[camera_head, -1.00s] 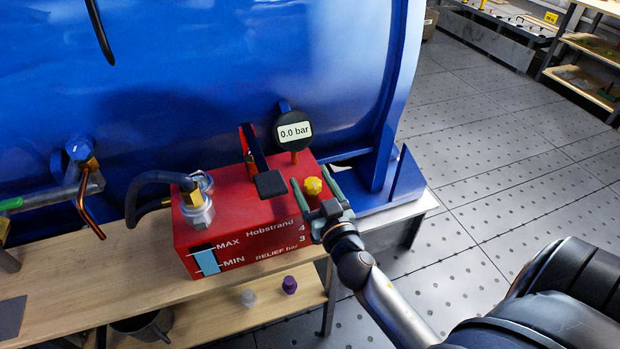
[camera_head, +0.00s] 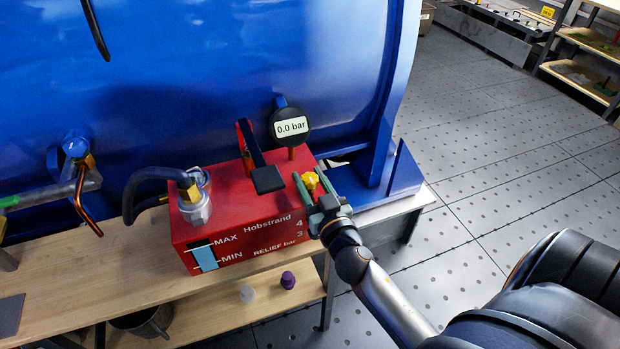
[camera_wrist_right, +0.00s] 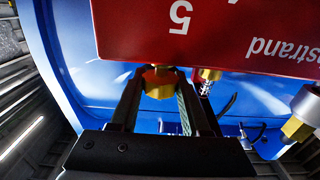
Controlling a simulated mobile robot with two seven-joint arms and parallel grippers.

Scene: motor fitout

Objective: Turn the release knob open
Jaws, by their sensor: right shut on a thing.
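The yellow release knob (camera_head: 310,181) sits on the top right of the red pump box (camera_head: 240,215). My right gripper (camera_head: 311,184) reaches it from the front right, with one finger on each side of the knob. In the right wrist view, the knob (camera_wrist_right: 160,82) shows as a gold faceted piece between the two dark fingers (camera_wrist_right: 158,95), which are shut on it. The far part of the knob is partly hidden by the fingers. My left gripper is not in view.
A round gauge (camera_head: 290,127) reading 0.0 bar and a black-ended lever (camera_head: 267,178) stand close left of the knob. A hose fitting (camera_head: 195,205) is at the box's left. The blue tank (camera_head: 200,70) rises behind. Purple (camera_head: 288,280) and white (camera_head: 247,293) caps lie on the lower shelf.

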